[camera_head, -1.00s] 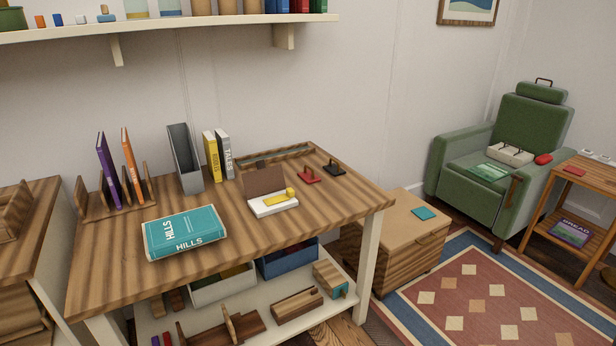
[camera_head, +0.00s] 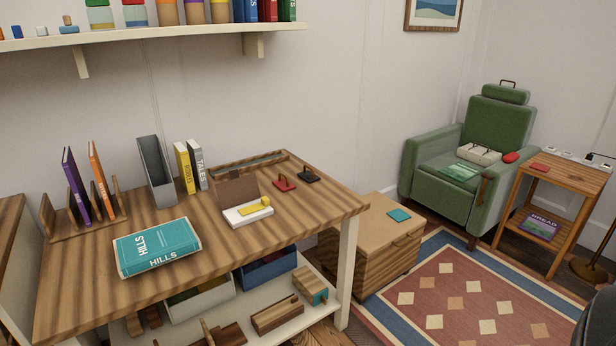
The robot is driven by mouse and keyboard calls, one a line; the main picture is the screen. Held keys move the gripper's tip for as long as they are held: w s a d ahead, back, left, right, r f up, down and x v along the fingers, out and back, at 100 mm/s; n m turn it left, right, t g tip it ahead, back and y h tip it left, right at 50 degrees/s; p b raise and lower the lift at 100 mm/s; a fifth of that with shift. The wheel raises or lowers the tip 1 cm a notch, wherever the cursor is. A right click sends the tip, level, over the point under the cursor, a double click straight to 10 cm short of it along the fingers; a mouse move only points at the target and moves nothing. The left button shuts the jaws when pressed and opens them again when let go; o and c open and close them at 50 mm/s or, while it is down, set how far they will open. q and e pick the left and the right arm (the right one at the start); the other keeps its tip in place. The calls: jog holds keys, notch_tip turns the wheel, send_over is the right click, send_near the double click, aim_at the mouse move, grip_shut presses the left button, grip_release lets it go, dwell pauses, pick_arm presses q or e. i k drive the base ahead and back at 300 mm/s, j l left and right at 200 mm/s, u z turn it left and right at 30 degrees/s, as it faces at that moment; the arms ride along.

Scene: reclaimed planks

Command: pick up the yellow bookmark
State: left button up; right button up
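A flat yellow piece with a round yellow knob, which looks like the yellow bookmark (camera_head: 252,210), lies on a small white open box (camera_head: 237,219) on the striped wooden table (camera_head: 290,212). A brown panel (camera_head: 237,190) stands upright behind it, like a raised lid. The yellow piece is in plain sight. Neither of my grippers is in view.
A teal HILLS book (camera_head: 157,247) lies left of the box. A grey file holder (camera_head: 157,172) and upright books (camera_head: 188,167) stand behind. Red (camera_head: 284,183) and black (camera_head: 308,175) handled blocks sit to its right. A wooden chest (camera_head: 372,246) stands right of the table.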

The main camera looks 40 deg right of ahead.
aim_at(264, 201)
jog(key=u, duration=0.35)
jog(key=l+u, duration=0.8)
jog(key=k+l+u, duration=0.2)
jog(key=l, duration=0.2)
jog(key=l+u, duration=0.15)
jog(key=l, duration=0.3)
jog(key=k+l, duration=0.1)
jog(key=l, duration=0.2)
jog(key=k+l+u, duration=0.1)
jog(key=l, duration=0.2)
jog(key=k+l, duration=0.15)
jog(key=i+l+u, duration=0.05)
jog(key=l, duration=0.05)
